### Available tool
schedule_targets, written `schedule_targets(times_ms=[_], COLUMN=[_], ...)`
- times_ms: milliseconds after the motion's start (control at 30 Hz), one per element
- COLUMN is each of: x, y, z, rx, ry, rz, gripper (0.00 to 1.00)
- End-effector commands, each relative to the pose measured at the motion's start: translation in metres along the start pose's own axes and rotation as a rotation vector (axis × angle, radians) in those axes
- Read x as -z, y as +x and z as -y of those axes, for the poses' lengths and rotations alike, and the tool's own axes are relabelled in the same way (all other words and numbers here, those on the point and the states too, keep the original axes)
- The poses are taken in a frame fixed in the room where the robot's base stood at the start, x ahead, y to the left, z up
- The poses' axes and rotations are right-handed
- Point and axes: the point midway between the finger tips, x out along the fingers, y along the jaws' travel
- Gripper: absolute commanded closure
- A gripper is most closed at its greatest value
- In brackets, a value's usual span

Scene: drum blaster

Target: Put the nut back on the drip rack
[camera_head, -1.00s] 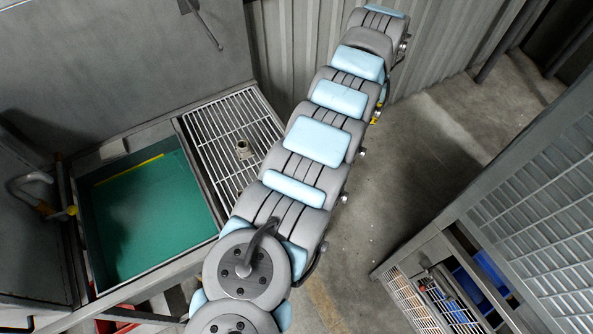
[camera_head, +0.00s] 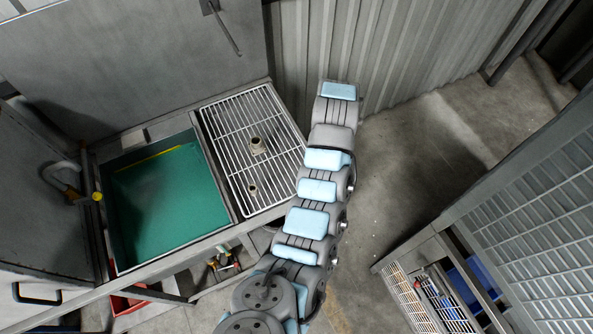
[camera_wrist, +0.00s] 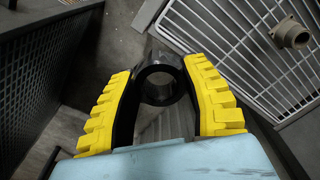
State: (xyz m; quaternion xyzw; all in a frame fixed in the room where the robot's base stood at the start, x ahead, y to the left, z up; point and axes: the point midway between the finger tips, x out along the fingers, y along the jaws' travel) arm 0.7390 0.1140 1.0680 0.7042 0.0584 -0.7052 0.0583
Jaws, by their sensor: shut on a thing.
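The drip rack (camera_head: 228,125) is a pale wire grid beside the green basin in the head view. It also shows at upper right in the wrist view (camera_wrist: 232,40). My gripper (camera_wrist: 163,90) has yellow ribbed fingers with black inner sides. It is shut on the nut (camera_wrist: 181,85), a dark ring with an open hole, held between the fingers. In the wrist view the nut is apart from the rack, to its left. In the head view my arm hides the gripper and nut.
A beige fitting (camera_head: 257,147) stands on the rack, also seen in the wrist view (camera_wrist: 290,33). A smaller piece (camera_head: 252,188) lies nearer the rack's front. A green-floored basin (camera_head: 168,200) is left of the rack. A corrugated wall (camera_head: 400,60) rises behind my arm.

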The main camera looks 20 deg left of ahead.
Motion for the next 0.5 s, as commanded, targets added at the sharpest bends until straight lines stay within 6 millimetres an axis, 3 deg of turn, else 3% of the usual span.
schedule_targets(times_ms=[500], x=[-0.092], y=[0.040], z=[0.064], rx=[-0.001], ry=[-0.120], rz=[-0.002], gripper=[0.93])
